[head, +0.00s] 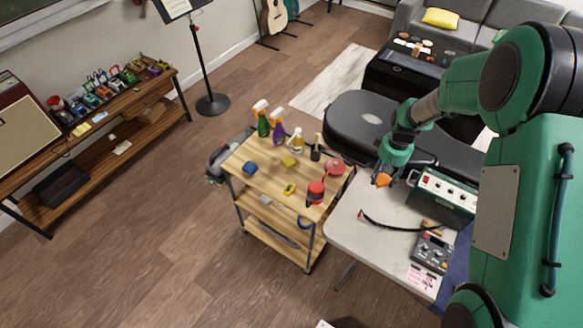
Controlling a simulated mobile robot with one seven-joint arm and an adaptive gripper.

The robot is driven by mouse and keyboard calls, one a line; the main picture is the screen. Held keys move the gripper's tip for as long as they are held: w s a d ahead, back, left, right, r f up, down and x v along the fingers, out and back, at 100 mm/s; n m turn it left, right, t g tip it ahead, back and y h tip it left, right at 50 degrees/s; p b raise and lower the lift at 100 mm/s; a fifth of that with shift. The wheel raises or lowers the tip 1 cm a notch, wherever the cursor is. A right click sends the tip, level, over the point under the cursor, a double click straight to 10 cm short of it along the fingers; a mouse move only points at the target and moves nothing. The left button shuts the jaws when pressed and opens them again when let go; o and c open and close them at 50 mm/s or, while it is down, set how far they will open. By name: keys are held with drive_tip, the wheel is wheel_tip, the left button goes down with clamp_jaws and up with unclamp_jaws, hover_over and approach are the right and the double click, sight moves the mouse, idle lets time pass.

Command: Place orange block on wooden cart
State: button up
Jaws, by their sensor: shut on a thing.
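The orange block (383,180) is between the fingers of my gripper (381,178), which is shut on it. My gripper and the block appear over the left part of the white table, just right of the wooden cart. I cannot tell exactly how high the block is above the table. The wooden cart (262,188) has light wood shelves and dark posts, and stands left of the white table. Its top holds several spray bottles, a blue item (250,168), a yellow item (288,161), a yellow-green item (289,189) and red items.
The white table (345,220) holds a cable (390,222), a green amplifier box (446,195) and a grey device (432,252). A black guitar case (362,122) lies behind. Spray bottles (278,128) line the cart's back edge. Bare wood shows at the cart's middle and front left.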

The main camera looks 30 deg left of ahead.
drive_tip(key=s+a+n, duration=0.2)
drive_tip(key=s+a, duration=0.3)
drive_tip(key=a, duration=0.4)
drive_tip(key=s+a+n, duration=0.2)
drive_tip(key=s+a, duration=0.3)
drive_tip(key=a, duration=0.5)
drive_tip(key=shift+s, duration=0.3)
drive_tip(key=s+a+n, duration=0.1)
drive_tip(key=s+a, duration=0.3)
drive_tip(key=s+a+n, duration=0.1)
drive_tip(key=s+a, duration=0.3)
drive_tip(key=s+a+n, duration=0.1)
drive_tip(key=s+a, duration=0.4)
drive_tip(key=shift+s+n, duration=0.1)
drive_tip(key=shift+n, duration=0.3)
drive_tip(key=shift+c, duration=0.2)
wheel_tip(320, 180, down, 11)
hover_over(265, 178)
drive_tip(key=shift+s+d+f, duration=0.1)
drive_tip(key=shift+f, duration=0.65)
drive_tip(key=shift+f, duration=0.1)
drive_tip(key=shift+f, duration=1.65)
drive_tip(key=shift+f+b, duration=0.15)
drive_tip(key=shift+b, duration=0.2)
